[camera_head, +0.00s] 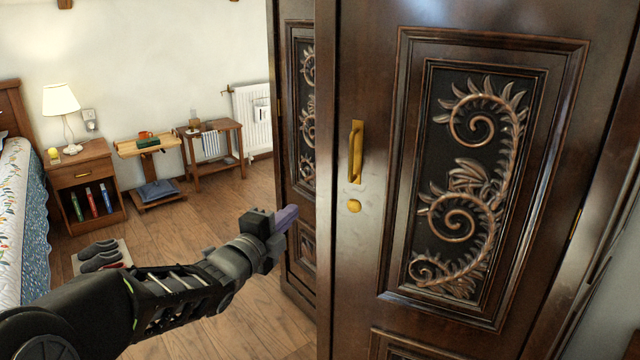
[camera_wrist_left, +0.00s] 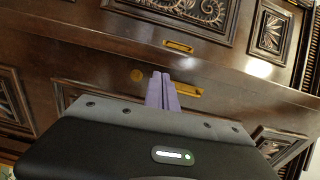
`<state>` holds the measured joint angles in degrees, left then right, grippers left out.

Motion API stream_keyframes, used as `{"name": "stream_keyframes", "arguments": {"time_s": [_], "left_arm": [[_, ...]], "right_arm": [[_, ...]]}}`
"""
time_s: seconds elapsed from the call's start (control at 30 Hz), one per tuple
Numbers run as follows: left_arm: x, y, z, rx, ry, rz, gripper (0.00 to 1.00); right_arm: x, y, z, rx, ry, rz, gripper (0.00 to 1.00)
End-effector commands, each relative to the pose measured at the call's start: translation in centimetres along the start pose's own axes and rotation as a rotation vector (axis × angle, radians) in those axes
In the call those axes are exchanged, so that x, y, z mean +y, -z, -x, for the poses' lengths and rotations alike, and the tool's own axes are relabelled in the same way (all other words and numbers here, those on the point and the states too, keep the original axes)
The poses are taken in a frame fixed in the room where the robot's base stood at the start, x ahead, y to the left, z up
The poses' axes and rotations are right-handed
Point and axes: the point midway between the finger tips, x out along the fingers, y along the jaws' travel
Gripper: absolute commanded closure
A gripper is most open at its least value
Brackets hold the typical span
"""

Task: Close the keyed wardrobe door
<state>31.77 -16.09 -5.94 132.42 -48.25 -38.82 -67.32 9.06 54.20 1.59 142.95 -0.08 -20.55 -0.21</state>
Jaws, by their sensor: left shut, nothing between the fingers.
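The wardrobe door (camera_head: 370,270) is dark wood with a carved scroll panel, a brass handle (camera_head: 356,152) and a round brass lock piece (camera_head: 354,206). It stands ajar, its free edge in front of the wardrobe's other door (camera_head: 293,100). My left gripper (camera_head: 287,217) is shut and empty, just left of that free edge in the head view; I cannot tell whether it touches. My right gripper is not in view.
A bed (camera_head: 25,220) and a nightstand (camera_head: 85,175) with a lamp stand at the left. Slippers (camera_head: 98,254) lie on a small mat. Small wooden tables (camera_head: 213,150) and a radiator (camera_head: 252,115) are along the back wall. Wooden floor is clear left of the wardrobe.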

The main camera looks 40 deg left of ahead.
Motion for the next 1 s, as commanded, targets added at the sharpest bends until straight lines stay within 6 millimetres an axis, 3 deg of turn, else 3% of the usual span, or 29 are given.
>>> {"name": "stream_keyframes", "arguments": {"time_s": [0.57, 0.77, 1.0], "left_arm": [[-0.6, 0.1, -1.0, 0.006, 0.019, -0.035, 1.0], [-0.6, 0.1, -3.7, 0.007, 0.017, -0.034, 1.0], [-0.7, 0.1, -8.5, 0.006, 0.018, -0.033, 1.0]], "right_arm": [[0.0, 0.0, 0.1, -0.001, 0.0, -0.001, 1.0], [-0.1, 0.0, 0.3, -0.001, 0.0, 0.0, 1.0], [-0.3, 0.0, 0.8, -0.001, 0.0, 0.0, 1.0]]}}
